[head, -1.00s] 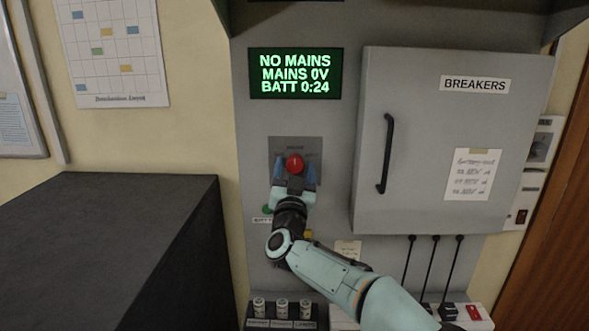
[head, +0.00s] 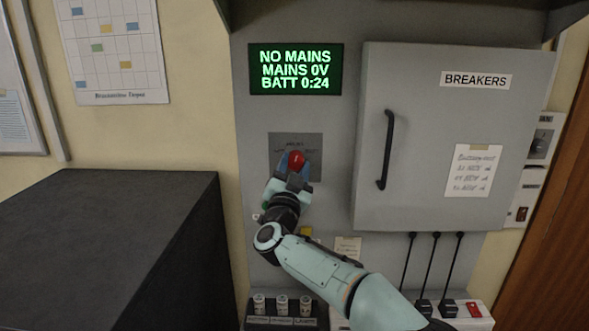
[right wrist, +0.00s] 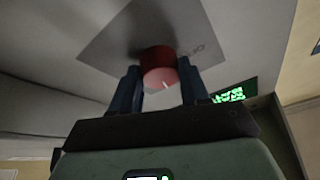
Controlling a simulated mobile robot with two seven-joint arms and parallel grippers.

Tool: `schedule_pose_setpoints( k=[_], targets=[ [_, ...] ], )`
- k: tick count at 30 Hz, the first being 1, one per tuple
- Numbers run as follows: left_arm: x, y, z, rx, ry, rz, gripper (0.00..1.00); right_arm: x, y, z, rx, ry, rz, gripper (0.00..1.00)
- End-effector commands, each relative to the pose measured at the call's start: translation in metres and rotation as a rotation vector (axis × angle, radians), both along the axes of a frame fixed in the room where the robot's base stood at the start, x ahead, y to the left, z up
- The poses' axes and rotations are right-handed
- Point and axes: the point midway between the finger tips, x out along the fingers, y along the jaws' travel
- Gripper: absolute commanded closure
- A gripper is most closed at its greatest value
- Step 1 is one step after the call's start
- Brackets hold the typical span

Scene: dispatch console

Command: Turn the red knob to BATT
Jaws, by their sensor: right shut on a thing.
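The red knob (head: 296,160) sits on a darker grey plate (head: 312,141) on the grey panel, below the green display. My right gripper (head: 292,172) is shut on the red knob, with one blue finger on each side of it. The right wrist view shows the knob (right wrist: 159,66) between the two fingers (right wrist: 160,88), with a pale mark on its face. The lettering on the plate is too small and partly hidden to read surely. My left gripper is out of view.
The display (head: 295,69) reads NO MAINS, MAINS 0V, BATT 0:24. A breaker cabinet (head: 435,135) with a black handle (head: 386,150) stands shut to the right. A dark box-shaped surface (head: 100,240) fills the lower left. Several small labelled parts line the panel bottom.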

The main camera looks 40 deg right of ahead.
Motion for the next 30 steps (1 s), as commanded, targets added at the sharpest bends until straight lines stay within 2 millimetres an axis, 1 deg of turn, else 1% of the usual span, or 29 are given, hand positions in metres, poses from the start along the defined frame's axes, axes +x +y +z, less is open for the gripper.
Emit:
schedule_pose_setpoints(
  k=[7,18,24,30],
  targets=[
    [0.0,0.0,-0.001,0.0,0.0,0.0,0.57,0.002,0.002,0.001,0.179,-0.152,0.002,0.85],
    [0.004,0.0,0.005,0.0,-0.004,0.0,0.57,0.003,0.003,0.004,0.428,-0.362,0.001,0.85],
    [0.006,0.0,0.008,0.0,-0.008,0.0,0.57,0.003,0.004,0.004,0.522,-0.441,0.001,0.85],
    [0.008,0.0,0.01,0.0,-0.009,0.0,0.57,0.003,0.004,0.004,0.58,-0.491,0.001,0.85]
  ],
)
